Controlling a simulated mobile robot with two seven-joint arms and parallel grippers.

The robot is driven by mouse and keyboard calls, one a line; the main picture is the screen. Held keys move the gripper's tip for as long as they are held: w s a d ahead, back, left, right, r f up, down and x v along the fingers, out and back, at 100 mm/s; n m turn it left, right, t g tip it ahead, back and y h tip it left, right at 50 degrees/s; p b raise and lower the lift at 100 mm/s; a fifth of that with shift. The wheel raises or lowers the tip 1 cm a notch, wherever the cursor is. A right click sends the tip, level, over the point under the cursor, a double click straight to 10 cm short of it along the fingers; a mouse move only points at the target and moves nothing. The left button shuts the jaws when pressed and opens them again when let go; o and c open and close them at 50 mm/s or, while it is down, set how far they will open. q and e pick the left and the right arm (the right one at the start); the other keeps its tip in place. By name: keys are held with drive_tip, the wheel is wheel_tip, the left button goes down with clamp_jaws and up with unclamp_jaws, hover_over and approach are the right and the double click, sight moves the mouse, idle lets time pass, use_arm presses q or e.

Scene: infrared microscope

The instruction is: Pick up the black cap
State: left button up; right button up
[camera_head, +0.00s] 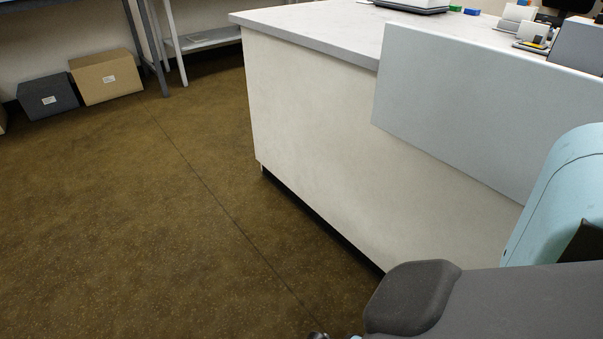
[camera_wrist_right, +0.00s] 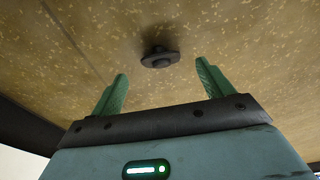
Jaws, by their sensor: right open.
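The black cap (camera_wrist_right: 160,58) is a small dark round piece with a wider flange and a raised middle. In the right wrist view it lies on the speckled brown floor, just beyond the fingertips and between their lines. My right gripper (camera_wrist_right: 162,71) is open, with its two green fingers apart and nothing held between them. The cap looks apart from both fingers. My left gripper is in neither view.
A white bench (camera_head: 310,150) with a grey panel (camera_head: 470,105) stands at the right, with instruments on top. A cardboard box (camera_head: 106,76) and a dark grey box (camera_head: 47,96) stand at the far left wall. The brown floor (camera_head: 150,220) between is clear.

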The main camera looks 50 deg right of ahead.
drive_tip(key=shift+f, duration=0.35)
drive_tip(key=f+b, duration=0.2)
drive_tip(key=w+f+b, duration=0.1)
drive_tip(key=f+b, duration=0.1)
drive_tip(key=f, duration=0.1)
drive_tip(key=shift+d, duration=0.1)
drive_tip(key=c, duration=1.1)
drive_tip(key=shift+c, duration=0.2)
drive_tip(key=shift+r, duration=0.2)
